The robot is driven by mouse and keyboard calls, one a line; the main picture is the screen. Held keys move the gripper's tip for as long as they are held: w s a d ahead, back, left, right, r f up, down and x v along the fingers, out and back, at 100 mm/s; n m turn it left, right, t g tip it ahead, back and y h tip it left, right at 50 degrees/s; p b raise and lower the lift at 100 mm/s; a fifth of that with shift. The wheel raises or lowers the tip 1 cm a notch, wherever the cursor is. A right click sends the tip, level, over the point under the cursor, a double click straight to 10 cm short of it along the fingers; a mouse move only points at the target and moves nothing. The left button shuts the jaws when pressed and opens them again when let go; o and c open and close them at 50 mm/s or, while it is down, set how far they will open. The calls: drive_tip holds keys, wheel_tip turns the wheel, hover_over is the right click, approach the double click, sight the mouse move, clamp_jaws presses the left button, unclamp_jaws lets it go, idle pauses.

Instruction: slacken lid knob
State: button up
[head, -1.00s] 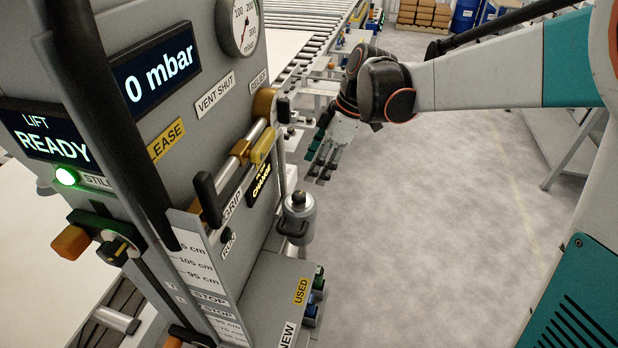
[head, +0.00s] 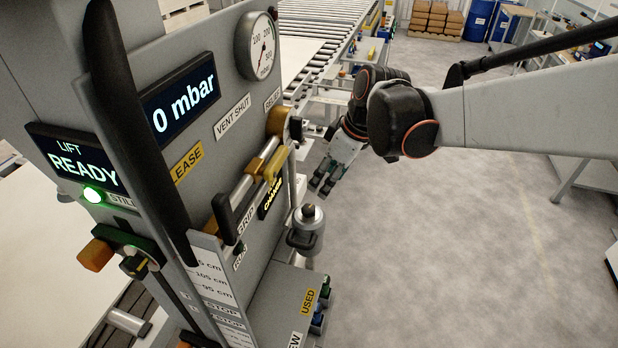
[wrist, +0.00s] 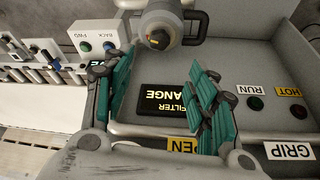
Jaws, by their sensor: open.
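The lid knob (head: 309,211) is a small dark knob on top of the grey filter canister (head: 305,236), which is mounted low on the right side of the grey lift panel in the head view. In the wrist view the knob (wrist: 158,39) shows at the top centre on the canister (wrist: 163,20). My gripper (head: 323,186) hangs above and slightly right of the canister, apart from it. In the wrist view my gripper (wrist: 160,85) has its green-padded fingers spread with nothing between them, and the knob lies beyond the fingertips.
The lift panel shows a 0 mbar display (head: 180,105) and a READY display (head: 75,160). A brass-and-black lever (head: 250,187) juts out near the canister. A "filter change" sign (wrist: 171,99) shows between my fingers. Open floor (head: 430,260) lies to the right.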

sight(309, 208)
drive_tip(key=a+f+m, duration=0.1)
drive_tip(key=f, duration=0.3)
drive_tip(key=w+a+f+m+b, duration=0.1)
drive_tip(key=f, duration=0.3)
drive_tip(key=w+a+f+m+t, duration=0.1)
drive_tip(key=f, duration=0.3)
drive_tip(key=shift+w+a+h, duration=0.25)
drive_tip(key=shift+a+h, duration=0.05)
drive_tip(key=shift+a, duration=0.1)
drive_tip(key=c, duration=1.1)
